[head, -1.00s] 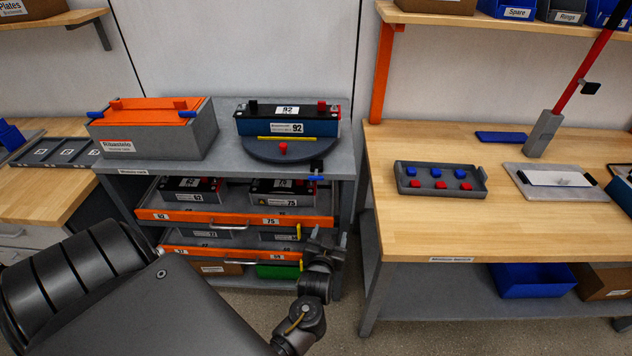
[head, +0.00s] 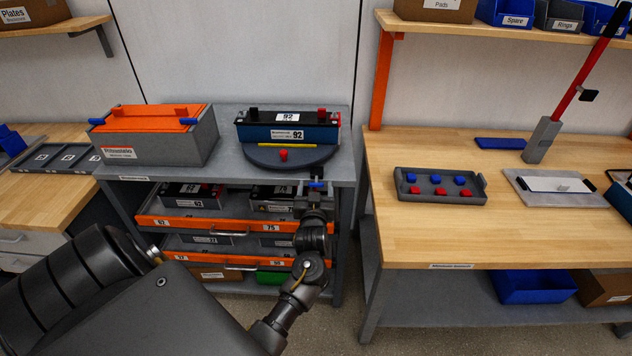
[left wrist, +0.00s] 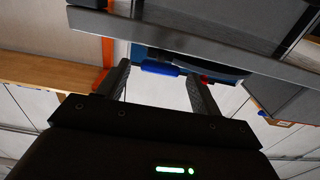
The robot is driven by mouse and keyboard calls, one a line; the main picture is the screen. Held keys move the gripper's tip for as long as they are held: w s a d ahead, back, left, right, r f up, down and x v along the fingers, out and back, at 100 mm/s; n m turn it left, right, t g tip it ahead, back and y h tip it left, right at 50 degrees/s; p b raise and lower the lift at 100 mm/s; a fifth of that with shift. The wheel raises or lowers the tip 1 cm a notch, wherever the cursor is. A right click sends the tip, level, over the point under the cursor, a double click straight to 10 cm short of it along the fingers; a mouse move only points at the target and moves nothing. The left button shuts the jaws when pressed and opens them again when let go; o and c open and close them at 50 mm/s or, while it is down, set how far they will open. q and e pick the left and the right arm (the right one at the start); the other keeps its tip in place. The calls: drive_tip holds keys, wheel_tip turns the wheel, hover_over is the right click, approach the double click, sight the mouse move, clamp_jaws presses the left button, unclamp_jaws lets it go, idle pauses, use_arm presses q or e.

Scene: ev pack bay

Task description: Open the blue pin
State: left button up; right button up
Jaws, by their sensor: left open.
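The blue pin (head: 317,184) is a small blue bar at a black mount on the front edge of the grey bench, just below the turntable (head: 262,159). My left gripper (head: 314,196) is directly in front of it, from the near side. In the left wrist view the blue pin (left wrist: 160,68) lies crosswise between the tips of my open left gripper (left wrist: 158,76). I cannot tell whether a finger touches it. A battery module marked 92 (head: 262,133) stands on the turntable, with a red knob (head: 283,155) at the front. My right gripper is out of view.
Orange-fronted drawers (head: 200,224) with modules sit under the bench top, close to my left forearm. A grey box with an orange lid (head: 150,117) stands at left. The wooden table (head: 430,235) at right holds a tray of red and blue blocks (head: 440,195).

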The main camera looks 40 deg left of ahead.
use_arm(q)
drive_tip(key=shift+x, duration=1.25)
drive_tip(key=c, duration=1.4)
drive_tip(key=shift+p+v, duration=0.85)
drive_tip(key=shift+s+d, duration=0.1)
drive_tip(key=shift+d, duration=0.05)
drive_tip(key=o, duration=1.4)
